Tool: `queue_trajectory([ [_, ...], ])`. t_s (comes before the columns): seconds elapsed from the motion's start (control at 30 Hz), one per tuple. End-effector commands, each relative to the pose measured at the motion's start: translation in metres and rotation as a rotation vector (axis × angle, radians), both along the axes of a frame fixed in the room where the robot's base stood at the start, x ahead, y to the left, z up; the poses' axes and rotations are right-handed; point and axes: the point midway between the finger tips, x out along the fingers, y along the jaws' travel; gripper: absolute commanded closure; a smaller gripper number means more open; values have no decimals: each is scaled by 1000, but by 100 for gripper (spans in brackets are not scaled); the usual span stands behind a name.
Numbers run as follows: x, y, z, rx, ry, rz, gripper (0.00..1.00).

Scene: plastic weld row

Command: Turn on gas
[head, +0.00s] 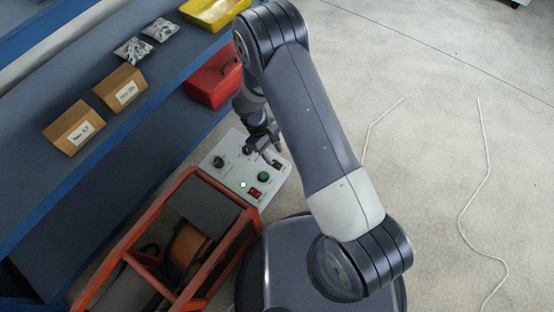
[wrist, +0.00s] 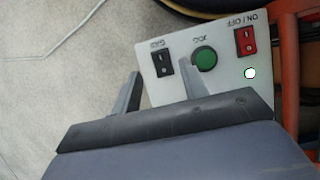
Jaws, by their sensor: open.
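The white control panel (head: 233,177) sits at the end of an orange-framed machine. In the wrist view the panel (wrist: 215,84) appears upside down. Its black switch labelled GAS (wrist: 163,63) lies between my fingertips in the picture; its position is too small to tell. Beside it are a green JOG button (wrist: 204,59) and a red ON/OFF switch (wrist: 245,41). My gripper (wrist: 161,72) is open and empty, its two fingers spread. In the head view my gripper (head: 265,153) is over the panel's upper edge, near the GAS switch (head: 276,163). I cannot tell whether it touches.
A round white light (wrist: 250,73) is on the panel. The orange frame (head: 150,225) holds a brown spool (head: 188,252). A blue shelf carries boxes (head: 120,87) and bags; a red case (head: 213,80) is near the arm. Open floor lies to the right, with white cables (head: 487,160).

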Motion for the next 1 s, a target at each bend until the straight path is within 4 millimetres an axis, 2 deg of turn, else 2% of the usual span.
queue_trajectory([
  [0.03,-3,-3,-11,-1,2,-1,58],
  [0.23,-9,-12,-35,0,1,-3,58],
  [0.4,-11,-14,-42,0,0,-1,58],
  [0.67,-11,-14,-42,1,-1,-1,59],
  [1.0,-11,-14,-42,1,-1,-1,87],
])
